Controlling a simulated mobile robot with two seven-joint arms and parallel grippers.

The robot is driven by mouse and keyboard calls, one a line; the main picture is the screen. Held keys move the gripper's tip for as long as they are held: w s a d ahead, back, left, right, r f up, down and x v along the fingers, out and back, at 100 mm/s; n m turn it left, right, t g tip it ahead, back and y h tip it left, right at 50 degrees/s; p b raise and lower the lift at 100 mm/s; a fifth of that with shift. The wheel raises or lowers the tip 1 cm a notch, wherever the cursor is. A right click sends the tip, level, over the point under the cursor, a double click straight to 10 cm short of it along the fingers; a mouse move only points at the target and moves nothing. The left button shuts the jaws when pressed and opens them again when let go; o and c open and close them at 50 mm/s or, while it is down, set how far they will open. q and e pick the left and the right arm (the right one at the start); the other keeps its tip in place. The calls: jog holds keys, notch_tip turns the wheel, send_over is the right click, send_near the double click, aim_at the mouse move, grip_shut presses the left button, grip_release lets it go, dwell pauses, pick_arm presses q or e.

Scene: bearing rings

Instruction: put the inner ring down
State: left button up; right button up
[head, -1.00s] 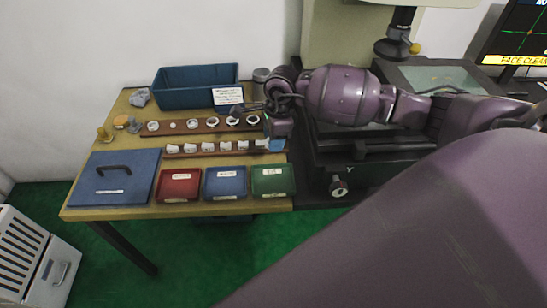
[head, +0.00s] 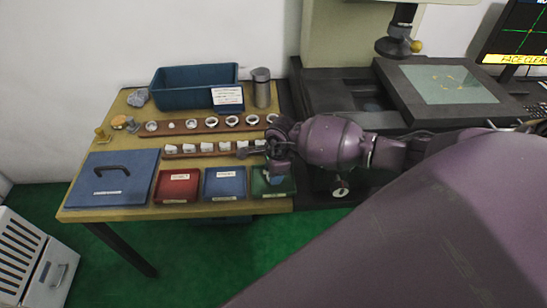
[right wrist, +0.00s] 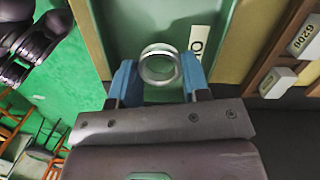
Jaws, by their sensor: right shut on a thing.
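The inner ring (right wrist: 147,72), a shiny metal ring, sits between the blue fingertips of my right gripper (right wrist: 160,82) in the right wrist view. The gripper is shut on it. Behind the ring is the green tray (right wrist: 200,14), with a white label partly hidden. In the head view my right gripper (head: 272,178) points down over the green tray (head: 287,189) at the right front of the table; the ring is too small to make out there. I cannot tell whether the ring touches the tray floor. My left gripper is not in view.
A blue tray (head: 225,193) and a red tray (head: 177,197) stand left of the green one. Behind are a wooden rack (head: 184,125) of rings and a row of white label blocks (head: 207,147). A blue bin (head: 194,101) and metal cylinder (head: 261,92) stand at the back.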

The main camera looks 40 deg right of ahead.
jog(key=shift+f, duration=0.85)
jog(key=shift+f, duration=0.2)
jog(key=o, duration=0.9)
jog(key=shift+r, duration=0.1)
